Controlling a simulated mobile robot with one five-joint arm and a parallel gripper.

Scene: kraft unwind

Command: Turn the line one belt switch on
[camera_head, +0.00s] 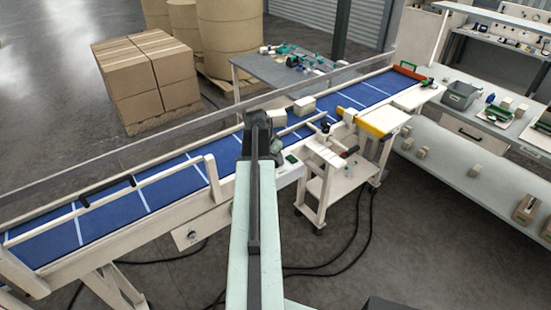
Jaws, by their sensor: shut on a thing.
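A blue belt conveyor (170,186) with white cross lines runs from lower left to upper right. A small pale panel with a dark round knob (192,234) is on its near side, left of my arm. I cannot read a label or tell the knob's setting. My gripper (275,148) is at the far end of my pale arm, over the conveyor's near edge, right of and beyond the knob. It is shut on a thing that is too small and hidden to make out. A small green-and-dark item (291,158) shows close beside it on a pale surface.
A white wheeled cart (337,185) stands right of my arm, with a yellow-edged board (368,124) above it. Cartons (145,75) and big paper rolls (228,40) stand behind. A long workbench (470,145) lines the right. Black cables cross the floor (340,255).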

